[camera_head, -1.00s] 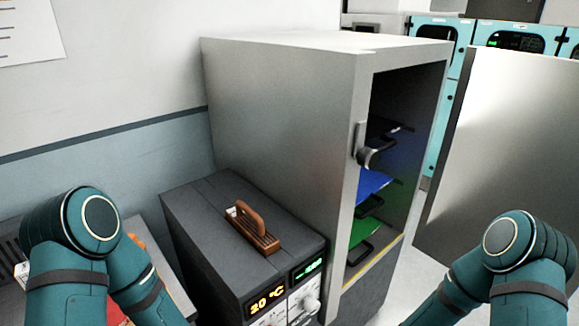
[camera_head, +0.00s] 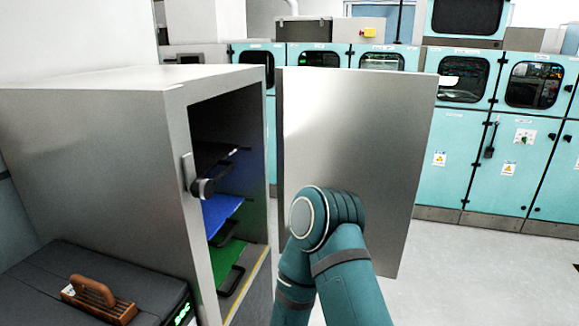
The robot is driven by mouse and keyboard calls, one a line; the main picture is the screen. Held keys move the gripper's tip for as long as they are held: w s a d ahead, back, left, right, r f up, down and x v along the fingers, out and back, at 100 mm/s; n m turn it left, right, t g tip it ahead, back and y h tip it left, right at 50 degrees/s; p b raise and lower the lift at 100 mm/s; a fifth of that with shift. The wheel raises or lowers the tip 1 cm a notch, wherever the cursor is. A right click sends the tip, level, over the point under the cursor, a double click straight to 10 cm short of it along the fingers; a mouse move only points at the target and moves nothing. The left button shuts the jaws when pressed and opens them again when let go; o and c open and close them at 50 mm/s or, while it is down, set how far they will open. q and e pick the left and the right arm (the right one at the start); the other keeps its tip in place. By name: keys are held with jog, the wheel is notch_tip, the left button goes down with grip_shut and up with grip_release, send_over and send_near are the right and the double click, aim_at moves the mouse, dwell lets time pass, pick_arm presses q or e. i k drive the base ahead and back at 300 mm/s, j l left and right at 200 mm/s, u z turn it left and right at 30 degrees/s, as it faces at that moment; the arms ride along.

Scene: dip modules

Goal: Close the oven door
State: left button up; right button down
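The oven (camera_head: 110,140) is a tall grey metal box at the left in the head view, with its front open. Its door (camera_head: 350,130) stands wide open to the right of the opening, a flat grey panel facing me. Inside are shelves with a blue tray (camera_head: 219,212) and a green tray (camera_head: 227,258). A dark latch (camera_head: 202,187) sits on the near edge of the opening. My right arm rises in front of the door's lower part and hides some of it. I cannot tell whether it touches the door. Neither gripper is in view.
Teal cabinets (camera_head: 470,150) line the back. Pale floor (camera_head: 470,270) is clear to the right of the door.

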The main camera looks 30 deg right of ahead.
aim_at(364, 133)
jog(key=z, duration=2.55)
jog(key=i+z, duration=0.3)
jog(key=i, duration=0.95)
jog(key=i+l, duration=0.15)
jog(key=i, duration=1.3)
jog(key=i+j+u, duration=0.1)
jog(key=i+u, duration=0.3)
jog(key=i, duration=0.25)
jog(key=i+l+u, duration=0.1)
jog(key=i+u, duration=0.3)
jog(key=i, duration=0.25)
jog(key=i+u, duration=0.5)
jog(key=i+l+u, duration=0.2)
jog(key=i+u, duration=0.25)
jog(key=u, duration=2.95)
